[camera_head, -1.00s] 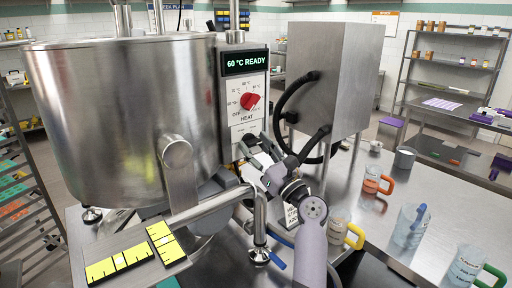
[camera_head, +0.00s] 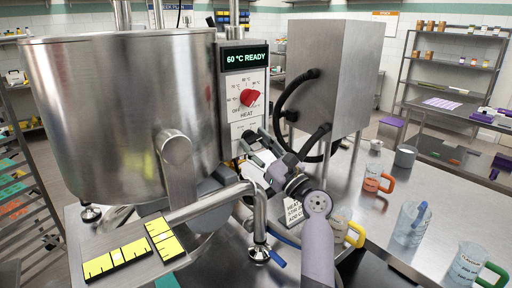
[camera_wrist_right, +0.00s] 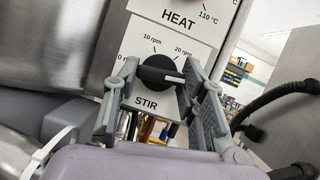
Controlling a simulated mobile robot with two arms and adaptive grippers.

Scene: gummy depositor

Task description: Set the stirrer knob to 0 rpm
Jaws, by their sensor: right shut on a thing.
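The stirrer knob (camera_wrist_right: 158,75) is black, on a white STIR plate in the right wrist view. Its white line is on its right end, pointing right and slightly down, away from the 0 rpm mark at the left of the scale. The right end of the scale is hidden by a finger. My right gripper (camera_wrist_right: 161,82) has a finger on each side of the knob and is shut on it. In the head view, my right gripper (camera_head: 258,152) is at the lower control panel (camera_head: 243,140) and hides the knob. My left gripper is not in view.
The red HEAT knob (camera_head: 250,97) is just above, under a display reading 60 °C READY (camera_head: 246,59). The big steel kettle (camera_head: 120,115) stands left, its outlet pipe (camera_head: 215,203) below. A steel box (camera_head: 335,75) with black hoses stands right. Jugs (camera_head: 410,222) stand on the right table.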

